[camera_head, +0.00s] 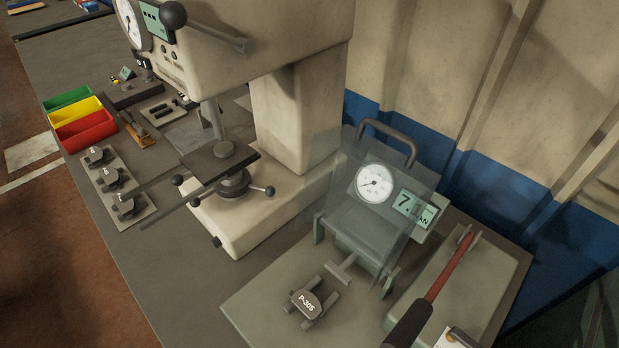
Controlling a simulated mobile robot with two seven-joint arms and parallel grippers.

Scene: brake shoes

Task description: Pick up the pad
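A dark pad-like part marked P-305 (308,303) lies on a grey-green plate (255,300) at the bottom centre. It sits in front of a device with a clear shield. Several similar dark parts with white labels, one of them here (113,177), sit in a row on a light tray (147,210) at the left. I cannot tell which of these the task calls the pad.
A large beige press (290,110) stands at the centre back. A gauge device (365,215) with a clear shield and handle stands to its right. Green, yellow and red bins (85,131) stand at the left.

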